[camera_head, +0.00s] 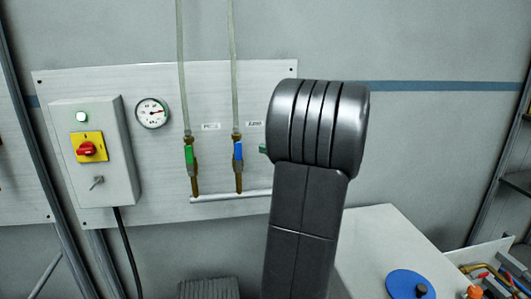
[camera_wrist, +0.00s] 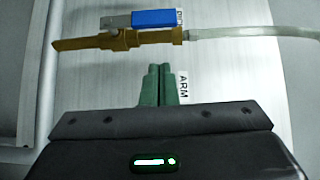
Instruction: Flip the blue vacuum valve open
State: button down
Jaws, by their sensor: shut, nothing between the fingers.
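The blue vacuum valve has a brass body (camera_wrist: 118,41) and a blue lever handle (camera_wrist: 155,18) at the top of the wrist view. The handle lies along the line of the pipe and hose. In the head view the blue handle (camera_head: 238,151) points upright along the pipe. My gripper (camera_wrist: 158,70) shows two green fingers pressed together, with nothing between them. The fingers point toward the valve and are apart from it in the picture. In the head view only a green bit of the gripper (camera_head: 263,149) shows, right of the valve; my arm hides the rest.
A green-handled valve (camera_head: 189,153) stands left of the blue one. Both join a pale horizontal pipe (camera_head: 231,196), with clear hoses above. A gauge (camera_head: 152,113) and a grey switch box (camera_head: 95,150) with a red knob are further left. A white-topped bench (camera_head: 380,245) is lower right.

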jog(key=v, duration=0.9)
jog(key=shift+s+d, duration=0.15)
jog(key=shift+s, duration=0.1)
